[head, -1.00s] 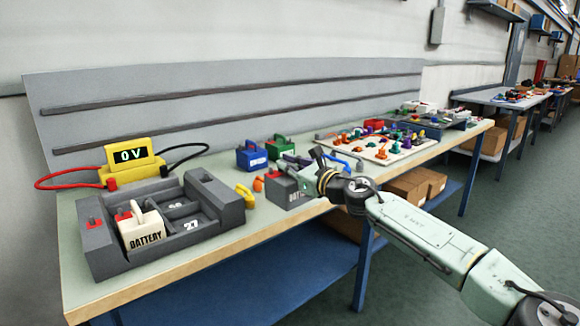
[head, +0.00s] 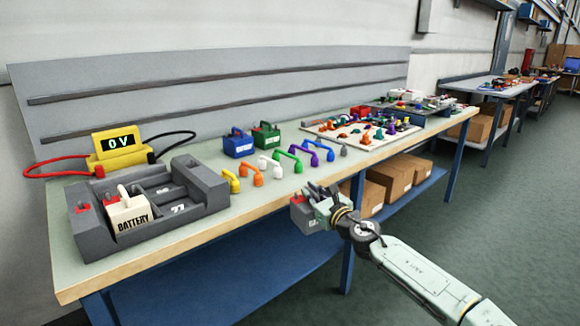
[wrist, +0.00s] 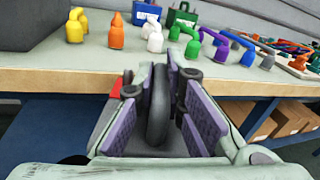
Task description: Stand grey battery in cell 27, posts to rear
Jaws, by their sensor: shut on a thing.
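My gripper (head: 322,201) is shut on the grey battery (head: 303,213), which hangs just off the front edge of the bench, above the floor. In the wrist view the purple-padded fingers of my gripper (wrist: 160,105) close around the battery's dark handle (wrist: 158,112). A red post cap (wrist: 108,104) shows at the left of the battery. The dark grey battery tray (head: 150,228) sits at the bench's left end. A white battery (head: 128,214) stands in its front left cell. The cell marked 27 (head: 178,208), right of it, looks empty.
A yellow meter (head: 121,146) reading 0 V stands behind the tray. Blue (head: 238,145) and green (head: 266,138) batteries stand at the back. Several coloured jumper links, including a yellow one (head: 230,181), line the bench between tray and gripper. A board of coloured parts (head: 360,133) lies right.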

